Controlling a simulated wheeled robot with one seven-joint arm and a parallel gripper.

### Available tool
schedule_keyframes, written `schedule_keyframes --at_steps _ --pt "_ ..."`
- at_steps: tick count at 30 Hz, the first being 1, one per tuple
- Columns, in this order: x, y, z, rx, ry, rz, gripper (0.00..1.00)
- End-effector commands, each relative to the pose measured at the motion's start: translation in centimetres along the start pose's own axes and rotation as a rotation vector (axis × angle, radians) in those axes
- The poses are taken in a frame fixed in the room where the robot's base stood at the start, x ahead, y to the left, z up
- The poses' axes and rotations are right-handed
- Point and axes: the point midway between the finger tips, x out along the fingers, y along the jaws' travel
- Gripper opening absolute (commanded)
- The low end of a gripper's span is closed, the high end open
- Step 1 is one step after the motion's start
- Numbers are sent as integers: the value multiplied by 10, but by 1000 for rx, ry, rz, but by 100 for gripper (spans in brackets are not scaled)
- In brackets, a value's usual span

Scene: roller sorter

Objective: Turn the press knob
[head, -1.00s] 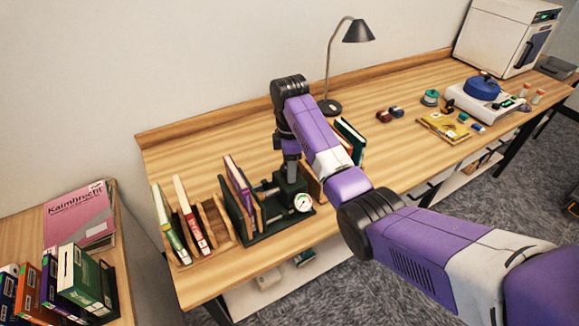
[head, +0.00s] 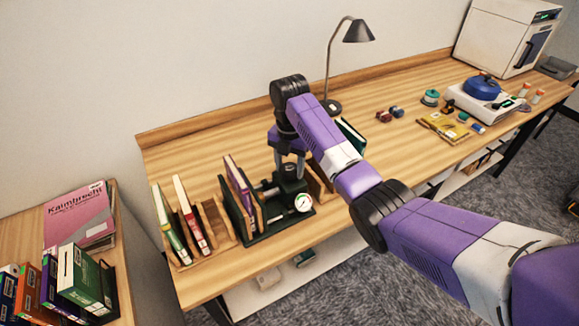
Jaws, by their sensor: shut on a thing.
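The press (head: 270,222) is a dark green device with a round white dial gauge (head: 302,203) at its front right. It stands on the wooden desk and holds several upright books (head: 238,190) at its left. Its dark press knob (head: 289,171) is on top, mostly hidden by the fingers. My gripper (head: 290,169) points down from above, with one finger on each side of the knob, and is shut on it.
A wooden rack (head: 216,224) with books stands left of the press. A dark green book (head: 350,138) stands close behind my forearm. A desk lamp (head: 331,106) rises behind. The desk between lamp and press is mostly clear.

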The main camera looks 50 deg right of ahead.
Motion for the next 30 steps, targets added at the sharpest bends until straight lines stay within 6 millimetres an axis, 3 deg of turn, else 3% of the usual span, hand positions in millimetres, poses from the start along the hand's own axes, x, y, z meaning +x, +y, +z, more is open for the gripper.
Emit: schedule_keyframes --at_steps 30 --pt "3 0 2 -942 -5 -1 12"
